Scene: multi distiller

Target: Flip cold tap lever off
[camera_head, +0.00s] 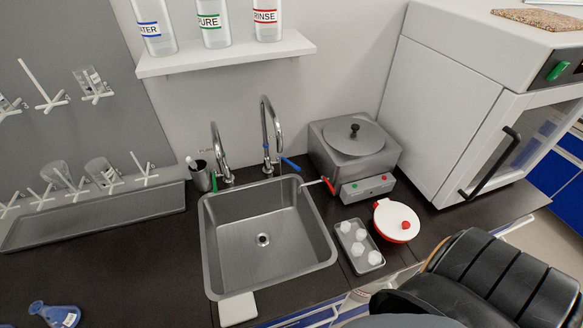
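Two curved chrome taps stand behind the steel sink. The right tap (265,135) has a blue lever (290,163) at its base, pointing right and slightly toward the front. The left tap (219,152) has a green lever (213,181) at its base. I take the blue lever to be the cold one. Whether water runs is too small to tell. A large black part of mine fills the lower right corner, far from the taps. No gripper fingers are visible, and nothing touches either lever.
The sink basin (225,255) is empty. Right of the taps stands a steel distiller (335,155) with a red lever (329,185). A grey tray (345,255) and a red-white lidded dish (397,221) lie in front. A bottle shelf (225,56) hangs above. A cup (200,178) stands left.

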